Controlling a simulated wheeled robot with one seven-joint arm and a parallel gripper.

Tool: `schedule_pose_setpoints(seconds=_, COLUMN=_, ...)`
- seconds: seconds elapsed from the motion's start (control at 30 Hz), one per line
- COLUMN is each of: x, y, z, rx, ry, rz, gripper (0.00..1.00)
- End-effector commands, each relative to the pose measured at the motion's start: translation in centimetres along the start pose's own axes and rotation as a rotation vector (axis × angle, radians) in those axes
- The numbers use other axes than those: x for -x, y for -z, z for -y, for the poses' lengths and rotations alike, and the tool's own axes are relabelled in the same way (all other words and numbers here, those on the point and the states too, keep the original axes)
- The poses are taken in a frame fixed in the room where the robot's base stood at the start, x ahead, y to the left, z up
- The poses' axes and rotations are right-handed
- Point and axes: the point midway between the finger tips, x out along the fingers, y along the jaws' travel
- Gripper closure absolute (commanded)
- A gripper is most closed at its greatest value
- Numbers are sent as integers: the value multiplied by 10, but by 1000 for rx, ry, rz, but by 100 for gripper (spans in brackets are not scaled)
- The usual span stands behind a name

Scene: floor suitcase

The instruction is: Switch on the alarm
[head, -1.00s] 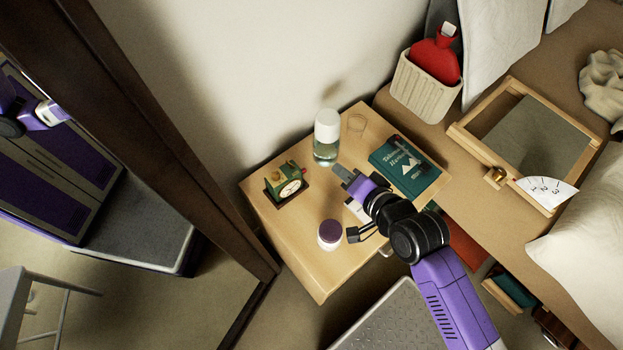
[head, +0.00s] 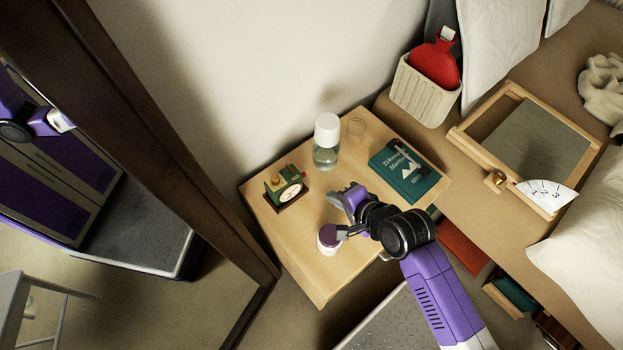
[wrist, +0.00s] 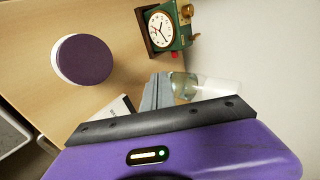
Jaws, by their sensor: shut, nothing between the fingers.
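The alarm is a green clock (head: 287,189) with a white dial and a brass knob on top. It stands on a dark base at the left part of the wooden bedside table; it also shows at the top of the wrist view (wrist: 166,28), with a red part beside the knob. My gripper (head: 335,196) is shut and empty. It is above the table to the right of the clock, apart from it. In the wrist view its grey fingers (wrist: 157,92) point toward the clock's side of the table.
A purple-lidded jar (head: 328,238) stands close below my gripper. A clear bottle with a white cap (head: 326,142) stands behind. A teal book (head: 405,172) lies to the right on the table (head: 300,255). A dark-framed mirror (head: 190,180) is at the left. The front table corner is clear.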

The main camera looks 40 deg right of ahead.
Motion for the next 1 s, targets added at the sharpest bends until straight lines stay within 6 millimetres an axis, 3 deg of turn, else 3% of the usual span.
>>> schedule_pose_setpoints(seconds=0.43, x=-86, y=0, z=4, rx=2, ry=3, rz=1, gripper=100)
schedule_pose_setpoints(seconds=0.7, x=-107, y=0, z=25, rx=2, ry=1, rz=0, gripper=100)
schedule_pose_setpoints(seconds=1.0, x=-110, y=0, z=27, rx=1, ry=-1, rz=0, gripper=100)
